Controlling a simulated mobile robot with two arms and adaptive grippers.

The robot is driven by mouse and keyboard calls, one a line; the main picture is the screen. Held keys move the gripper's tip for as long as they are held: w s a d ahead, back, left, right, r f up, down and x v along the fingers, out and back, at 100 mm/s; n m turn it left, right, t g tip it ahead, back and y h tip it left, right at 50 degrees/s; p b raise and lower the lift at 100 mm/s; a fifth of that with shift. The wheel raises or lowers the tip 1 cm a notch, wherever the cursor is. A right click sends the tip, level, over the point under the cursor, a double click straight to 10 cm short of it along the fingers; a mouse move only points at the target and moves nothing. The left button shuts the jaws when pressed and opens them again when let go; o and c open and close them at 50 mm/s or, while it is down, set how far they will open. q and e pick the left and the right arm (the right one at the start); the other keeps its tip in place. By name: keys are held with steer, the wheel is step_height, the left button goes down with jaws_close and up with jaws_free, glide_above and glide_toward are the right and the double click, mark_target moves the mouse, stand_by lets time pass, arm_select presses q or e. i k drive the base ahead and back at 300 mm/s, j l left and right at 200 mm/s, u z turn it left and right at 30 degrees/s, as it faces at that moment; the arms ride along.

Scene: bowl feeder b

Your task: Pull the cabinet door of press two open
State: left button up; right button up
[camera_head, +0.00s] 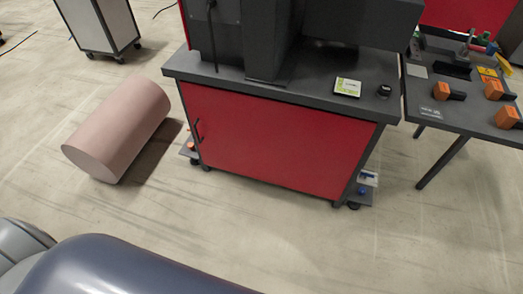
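A cabinet with a red front door (275,142) stands in the middle of the head view under a dark grey top. The door looks shut, flush with the frame. Its dark handle (199,130) is upright near the door's left edge. I cannot tell from any label whether this is press two. Dark machine parts stand on the cabinet top (310,90). Neither of my grippers is in view. A large rounded dark blue surface and a grey part fill the lower left corner, and no fingers show there.
A pinkish cylinder (120,127) lies on the floor left of the cabinet, near the handle side. A grey wheeled cabinet (100,25) stands at the back left. The floor before the door is clear.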

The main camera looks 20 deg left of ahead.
mark_target(316, 151)
steer(key=i+j+u, duration=0.4)
steer(key=j, duration=0.2)
steer(key=i+j+u, duration=0.75)
steer(key=i, duration=0.25)
steer(key=j, duration=0.1)
